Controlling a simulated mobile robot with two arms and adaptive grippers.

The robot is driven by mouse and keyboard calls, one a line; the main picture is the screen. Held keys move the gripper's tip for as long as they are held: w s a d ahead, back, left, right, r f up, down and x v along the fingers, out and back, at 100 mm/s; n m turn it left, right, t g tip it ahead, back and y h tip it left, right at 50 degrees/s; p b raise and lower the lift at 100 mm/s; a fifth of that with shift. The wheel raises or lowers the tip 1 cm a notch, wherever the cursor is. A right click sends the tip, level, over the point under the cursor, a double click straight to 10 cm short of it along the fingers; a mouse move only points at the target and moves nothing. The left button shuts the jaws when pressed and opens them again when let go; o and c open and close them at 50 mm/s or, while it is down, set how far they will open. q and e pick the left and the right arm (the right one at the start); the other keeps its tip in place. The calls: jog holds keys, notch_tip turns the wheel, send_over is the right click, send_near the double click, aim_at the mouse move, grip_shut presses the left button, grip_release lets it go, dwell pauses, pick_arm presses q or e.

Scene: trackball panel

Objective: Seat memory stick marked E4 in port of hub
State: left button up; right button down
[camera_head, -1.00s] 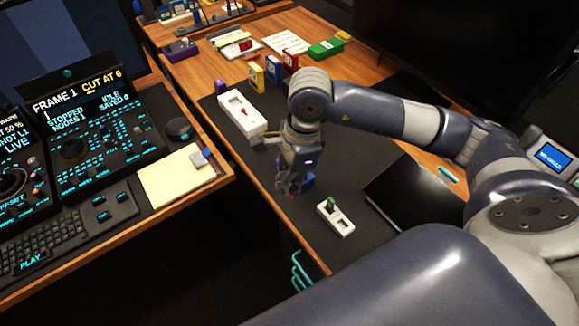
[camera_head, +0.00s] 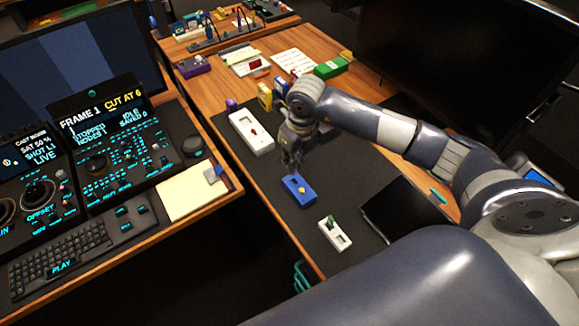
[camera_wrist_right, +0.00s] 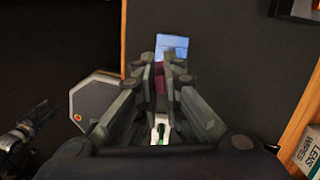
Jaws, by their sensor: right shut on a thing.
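My right gripper (camera_head: 291,164) is above the dark mat, just behind the blue box (camera_head: 299,190), which has a yellow spot on top. In the right wrist view its fingers (camera_wrist_right: 160,75) are closed on a small dark red stick (camera_wrist_right: 160,80), mostly hidden between them. Its marking cannot be read. A white holder (camera_head: 343,240) with a green stick (camera_head: 331,222) stands nearer. A long white case (camera_head: 242,120) with a red piece lies farther back. I cannot tell which one is the hub. A dark jointed part, likely my left gripper (camera_wrist_right: 22,128), shows at the wrist view's left edge.
Yellow, blue and red small boxes (camera_head: 265,96) stand behind the gripper. A black flat pad (camera_head: 405,210) lies right of the holder. A control desk (camera_head: 120,150) is at left across a dark gap. The mat between case and blue box is clear.

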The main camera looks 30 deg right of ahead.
pick_arm(q)
jog(key=shift+r+p, duration=0.4)
jog(key=shift+r, duration=0.35)
pick_arm(e)
jog(key=shift+w+d+m, duration=0.65)
jog(key=shift+d+m, duration=0.1)
jog(key=shift+m, duration=0.25)
jog(key=shift+f, duration=0.1)
pick_arm(q)
jog(key=shift+f+b, duration=2.6)
pick_arm(e)
jog(key=shift+f, duration=2.85)
pick_arm(q)
jog(key=shift+f+b, duration=0.35)
jog(key=shift+b, duration=0.05)
jog(key=shift+f+b, duration=1.1)
jog(key=shift+f, duration=0.05)
pick_arm(e)
jog(key=shift+f, duration=1.4)
jog(key=c, duration=1.7)
grip_release()
jog(key=shift+o, duration=0.2)
